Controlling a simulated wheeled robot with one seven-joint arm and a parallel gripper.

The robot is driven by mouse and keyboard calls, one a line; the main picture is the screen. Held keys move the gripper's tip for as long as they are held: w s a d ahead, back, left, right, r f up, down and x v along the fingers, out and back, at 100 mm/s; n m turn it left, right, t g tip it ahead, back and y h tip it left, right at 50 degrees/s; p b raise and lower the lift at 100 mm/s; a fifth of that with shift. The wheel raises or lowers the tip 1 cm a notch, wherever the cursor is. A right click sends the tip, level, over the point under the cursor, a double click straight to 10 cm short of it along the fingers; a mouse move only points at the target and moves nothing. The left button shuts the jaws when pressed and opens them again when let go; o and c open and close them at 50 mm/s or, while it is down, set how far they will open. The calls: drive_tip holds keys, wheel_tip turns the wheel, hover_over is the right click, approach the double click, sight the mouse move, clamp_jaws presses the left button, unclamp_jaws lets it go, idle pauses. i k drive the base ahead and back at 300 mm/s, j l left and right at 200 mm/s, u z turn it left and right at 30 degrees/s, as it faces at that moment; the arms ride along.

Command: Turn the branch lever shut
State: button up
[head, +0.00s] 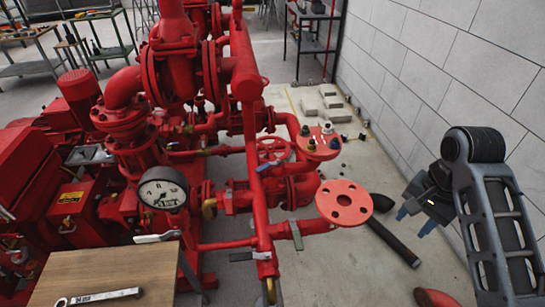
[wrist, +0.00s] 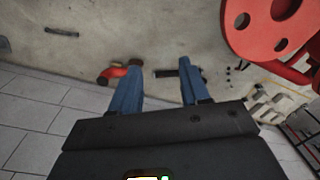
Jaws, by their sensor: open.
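The red pumpset (head: 180,60) fills the left and middle of the head view. A grey lever (head: 296,235) stands upright on the short branch pipe (head: 315,227) below a round red flange (head: 344,203). Another grey lever (head: 250,256) lies level on a lower pipe, and a silver one (head: 157,237) sits below the gauge. I cannot tell for certain which is the branch lever. My gripper (head: 414,220) is open and empty, right of the flange and apart from it. In the wrist view its blue fingers (wrist: 160,75) are spread over the floor, with a red flange (wrist: 265,35) at upper right.
A white block wall (head: 450,70) runs close along the right. A wooden tabletop (head: 110,275) with a wrench (head: 98,297) is at lower left. A dark tube (head: 393,244) and a red item (head: 436,298) lie on the floor. Grey blocks (head: 325,105) stand farther back.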

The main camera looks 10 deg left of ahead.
sight(268, 165)
drive_tip(key=i+j, duration=0.1)
drive_tip(key=j, duration=0.3)
drive_tip(key=i+j, duration=0.1)
drive_tip(key=j, duration=0.3)
drive_tip(key=i+j, duration=0.1)
drive_tip(key=j, duration=0.3)
drive_tip(key=i+j, duration=0.1)
drive_tip(key=j, duration=0.3)
drive_tip(key=i+j, duration=0.1)
drive_tip(key=j, duration=0.3)
